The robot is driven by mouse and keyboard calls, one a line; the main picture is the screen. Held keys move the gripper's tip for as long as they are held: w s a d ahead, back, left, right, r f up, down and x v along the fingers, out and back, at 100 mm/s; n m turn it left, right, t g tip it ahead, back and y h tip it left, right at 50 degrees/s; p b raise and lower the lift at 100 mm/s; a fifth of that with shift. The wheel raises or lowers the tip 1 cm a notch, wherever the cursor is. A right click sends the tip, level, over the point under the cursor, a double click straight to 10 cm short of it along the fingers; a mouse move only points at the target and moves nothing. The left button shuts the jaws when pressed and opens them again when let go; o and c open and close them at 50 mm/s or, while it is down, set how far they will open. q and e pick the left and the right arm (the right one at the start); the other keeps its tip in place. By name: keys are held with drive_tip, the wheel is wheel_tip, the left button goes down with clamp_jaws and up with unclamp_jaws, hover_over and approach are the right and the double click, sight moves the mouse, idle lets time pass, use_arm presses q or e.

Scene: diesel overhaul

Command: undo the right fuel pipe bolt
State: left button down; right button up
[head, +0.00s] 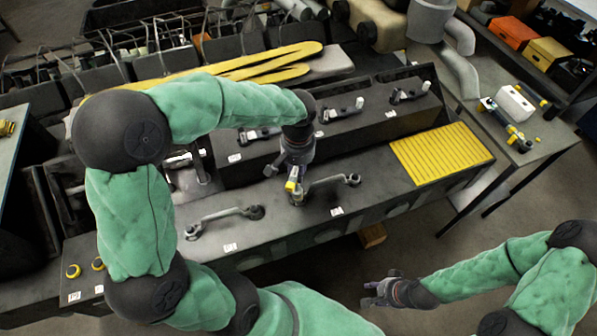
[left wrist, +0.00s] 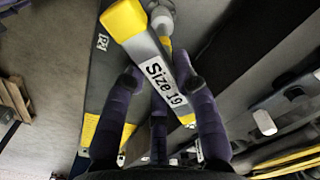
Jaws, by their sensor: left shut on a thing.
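My left gripper (head: 293,178) is shut on a wrench, a grey tool with yellow ends. Its label "Size 19" shows in the left wrist view (left wrist: 163,87), between the gripper's dark fingers (left wrist: 160,105). The wrench points down at the left end of the right fuel pipe (head: 328,182), a grey pipe on the engine's front ledge. I cannot tell whether the wrench sits on the bolt there, since wrench and gripper cover it. The left fuel pipe (head: 222,217) lies further left. My right gripper (head: 372,294) is open and empty, in front of the engine.
A yellow ribbed panel (head: 442,152) lies on the engine's right end. A side table (head: 545,135) at the right bears a white part (head: 515,103). Long yellow parts (head: 270,63) lie behind. A wooden block (head: 372,236) is on the floor by the engine.

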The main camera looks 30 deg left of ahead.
use_arm(q)
drive_tip(key=n+b, duration=0.1)
drive_tip(key=n, duration=0.3)
drive_tip(key=shift+w+a+n, duration=0.1)
drive_tip(key=shift+n, duration=0.2)
drive_tip(key=n+b, duration=0.1)
drive_tip(key=n, duration=0.2)
drive_tip(key=n+b, duration=0.1)
drive_tip(key=n, duration=0.3)
drive_tip(key=shift+w+n, duration=0.1)
drive_tip(key=shift+n, duration=0.3)
drive_tip(key=n, duration=0.4)
drive_tip(key=shift+w+r, duration=0.1)
